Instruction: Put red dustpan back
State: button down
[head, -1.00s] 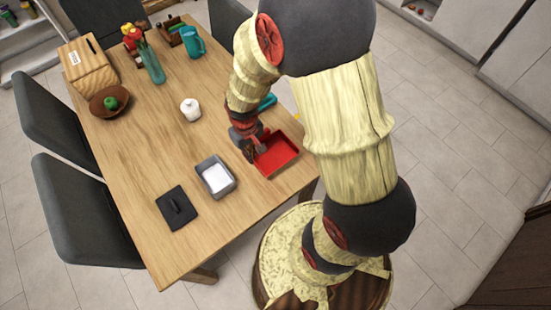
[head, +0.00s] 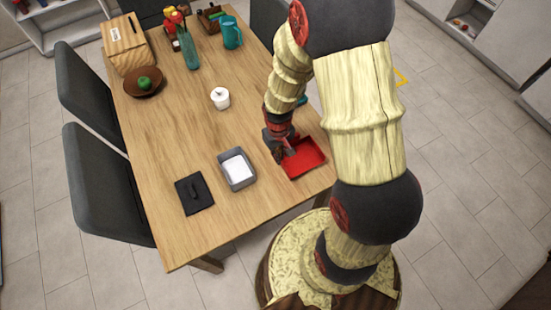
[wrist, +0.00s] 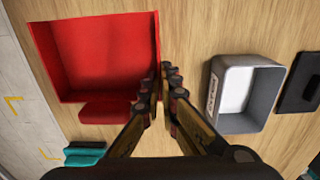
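The red dustpan (head: 305,163) is at the table's near right edge in the head view. In the wrist view the dustpan (wrist: 100,55) fills the upper left, its short red tab (wrist: 108,110) pointing down. My gripper (head: 287,150) is at the dustpan's left side. In the wrist view the fingertips of my gripper (wrist: 168,70) are close together at the pan's right side wall, shut on its rim. The exact contact is partly hidden by the fingers. Whether the dustpan touches the table is unclear.
A grey tray with white contents (head: 237,184) and a black lidlike plate (head: 194,193) lie left of the dustpan. A white pot (head: 220,98) stands farther back. Teal pieces (wrist: 85,153) lie below the dustpan in the wrist view.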

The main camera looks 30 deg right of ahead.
jog(key=w+f, duration=0.3)
jog(key=shift+f+b, duration=0.2)
jog(key=shift+b, duration=0.15)
jog(key=shift+f+b, duration=0.45)
jog(key=shift+f, duration=1)
jog(key=shift+f, duration=0.15)
jog(key=c, duration=2)
grip_release()
jog(key=shift+c, duration=0.2)
